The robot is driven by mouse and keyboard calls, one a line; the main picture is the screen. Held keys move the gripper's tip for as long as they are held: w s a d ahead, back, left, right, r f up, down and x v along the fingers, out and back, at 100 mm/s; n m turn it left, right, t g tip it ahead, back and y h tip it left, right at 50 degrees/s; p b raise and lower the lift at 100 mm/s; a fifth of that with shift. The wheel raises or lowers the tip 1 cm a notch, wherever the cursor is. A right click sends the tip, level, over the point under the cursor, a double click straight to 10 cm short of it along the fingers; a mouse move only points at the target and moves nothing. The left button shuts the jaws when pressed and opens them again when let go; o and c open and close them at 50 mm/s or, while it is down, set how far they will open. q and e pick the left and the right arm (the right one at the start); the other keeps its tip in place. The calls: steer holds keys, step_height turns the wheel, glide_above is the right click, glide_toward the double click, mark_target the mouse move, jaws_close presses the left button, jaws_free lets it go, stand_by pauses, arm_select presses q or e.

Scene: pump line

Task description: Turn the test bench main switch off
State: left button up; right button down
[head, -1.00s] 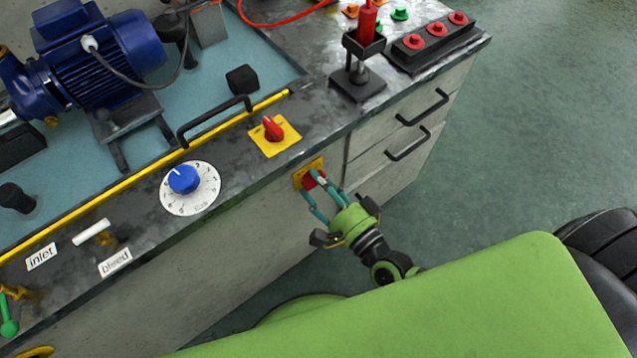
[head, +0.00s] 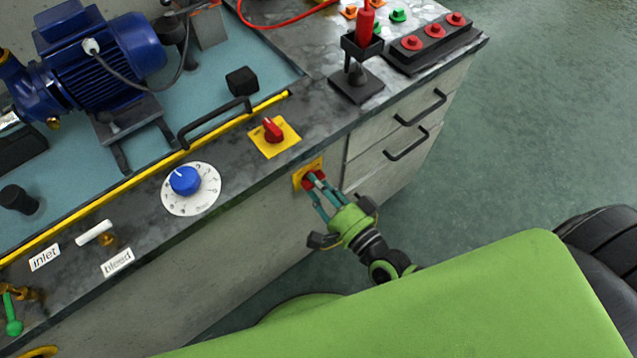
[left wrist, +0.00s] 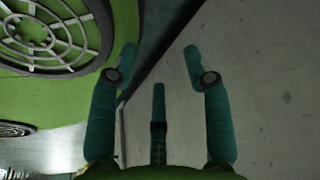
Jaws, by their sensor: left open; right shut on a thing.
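A red rotary switch (head: 308,183) on a yellow plate sits on the bench's front face, just under the worktop edge. My right gripper (head: 317,186) is shut on this red switch, and its fingers hide part of the handle. A second red switch (head: 273,131) on a yellow plate stands on the worktop, with nothing touching it. I cannot read any label on either switch. My left gripper (left wrist: 160,62) is open and empty in the left wrist view, with a pale panel and part of my green base behind it. It does not show in the head view.
On the worktop are a blue dial (head: 185,181), a black handle (head: 212,122), a red-handled tool in a black stand (head: 357,84) and a row of red buttons (head: 434,32). A blue pump motor (head: 110,60) stands behind. Open floor (head: 530,130) lies to the right.

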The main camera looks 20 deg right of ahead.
arm_select(q)
steer(key=s+r+g+p, duration=0.2)
steer(key=s+g+p, duration=0.15)
steer(key=s, duration=0.75)
steer(key=shift+t, duration=0.55)
steer(key=shift+w+a+r+p, duration=0.1)
steer(key=shift+w+r+p, duration=0.1)
steer(key=shift+r+p, duration=0.5)
steer(key=shift+w+a+r+p, duration=0.1)
steer(key=shift+w+r+p, duration=0.1)
steer(key=shift+r+p, duration=0.55)
steer(key=shift+w+r+p, duration=0.2)
steer(key=shift+r+p, duration=0.45)
steer(key=shift+r, duration=0.05)
arm_select(e)
steer(key=shift+w+d+r+n, duration=0.1)
steer(key=shift+r+n, duration=0.05)
steer(key=shift+n, duration=2.6)
steer(key=shift+w+d+r+n, duration=0.1)
steer(key=shift+r+n, duration=0.1)
steer(key=shift+n, duration=2.6)
steer(key=shift+w+r+n, duration=0.1)
steer(key=shift+r+n, duration=0.05)
steer(key=shift+n, duration=2.6)
